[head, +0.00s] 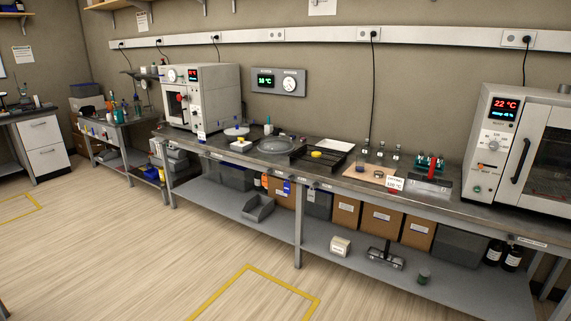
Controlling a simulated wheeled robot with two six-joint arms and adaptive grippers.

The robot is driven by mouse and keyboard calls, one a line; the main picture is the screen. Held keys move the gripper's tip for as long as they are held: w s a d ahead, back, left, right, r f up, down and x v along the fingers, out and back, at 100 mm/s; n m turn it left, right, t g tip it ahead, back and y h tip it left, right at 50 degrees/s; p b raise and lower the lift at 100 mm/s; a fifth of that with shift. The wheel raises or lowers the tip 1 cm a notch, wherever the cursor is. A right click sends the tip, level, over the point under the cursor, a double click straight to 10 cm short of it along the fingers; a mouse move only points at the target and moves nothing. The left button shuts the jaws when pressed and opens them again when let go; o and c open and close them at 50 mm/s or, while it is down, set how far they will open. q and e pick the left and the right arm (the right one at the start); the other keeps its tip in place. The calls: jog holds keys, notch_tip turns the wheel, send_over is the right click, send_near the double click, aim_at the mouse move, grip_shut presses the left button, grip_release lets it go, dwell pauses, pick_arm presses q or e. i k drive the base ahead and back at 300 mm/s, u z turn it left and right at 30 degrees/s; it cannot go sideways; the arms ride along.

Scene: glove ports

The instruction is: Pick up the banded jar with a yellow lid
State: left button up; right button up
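A small round yellow thing (316,154) shows by a dark rack or tray (298,160) in the middle of the long workbench. It may be a yellow lid. It is too small to tell whether a banded jar is under it. No jar with clear bands can be made out elsewhere. Neither of my grippers is in view.
The long workbench (455,208) runs along the back wall. An oven (530,150) stands at its right end and another (205,95) at its left. Clear bottles (381,151) and a red-topped rack (430,166) stand near the yellow thing. The wooden floor (180,250) in front is clear.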

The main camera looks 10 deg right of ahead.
aim_at(360, 162)
jog(key=z, duration=0.4)
jog(key=i, duration=0.85)
jog(key=z, duration=1.55)
jog(key=i, duration=2.3)
jog(key=u, duration=1.65)
